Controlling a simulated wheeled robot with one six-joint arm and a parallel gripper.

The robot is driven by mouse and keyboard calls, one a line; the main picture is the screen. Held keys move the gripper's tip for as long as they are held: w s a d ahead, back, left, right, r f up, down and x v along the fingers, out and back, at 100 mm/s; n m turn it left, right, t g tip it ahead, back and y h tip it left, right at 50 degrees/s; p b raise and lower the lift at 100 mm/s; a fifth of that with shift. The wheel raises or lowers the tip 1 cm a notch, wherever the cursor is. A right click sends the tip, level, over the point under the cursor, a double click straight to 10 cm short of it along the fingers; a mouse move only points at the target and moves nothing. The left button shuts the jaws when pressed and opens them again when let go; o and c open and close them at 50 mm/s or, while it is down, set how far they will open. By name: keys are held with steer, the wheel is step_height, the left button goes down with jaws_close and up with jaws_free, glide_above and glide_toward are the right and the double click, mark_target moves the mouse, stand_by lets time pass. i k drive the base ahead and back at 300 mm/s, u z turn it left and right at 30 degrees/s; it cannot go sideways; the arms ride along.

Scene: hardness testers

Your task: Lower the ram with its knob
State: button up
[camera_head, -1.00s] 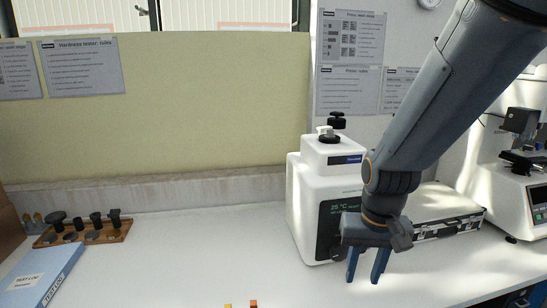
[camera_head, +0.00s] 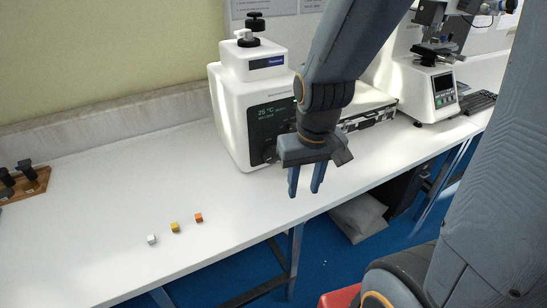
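A white press-like machine (camera_head: 236,115) with a dark screen reading 25 °C stands on the bench at the upper middle. A black knob (camera_head: 255,22) rises from its top, with a second dark, lobed knob and a small white part (camera_head: 243,37) just below it. I cannot tell which knob belongs to the ram, and no ram shows clearly. My gripper (camera_head: 305,188) points down in front of the machine's right side, lower than the knobs and apart from them. Its two blue fingers are spread with nothing between them. My forearm hides part of the machine's right side.
Three small cubes, white (camera_head: 152,239), yellow (camera_head: 175,228) and orange (camera_head: 199,218), lie near the bench's front edge. A silver-edged case (camera_head: 370,118) and another white tester (camera_head: 432,90) stand to the right.

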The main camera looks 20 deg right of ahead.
mark_target(269, 156)
steer(key=z, duration=1.95)
steer(key=k, duration=1.15)
steer(key=u, duration=1.8)
steer(key=i, duration=0.5)
steer(key=z, duration=0.1)
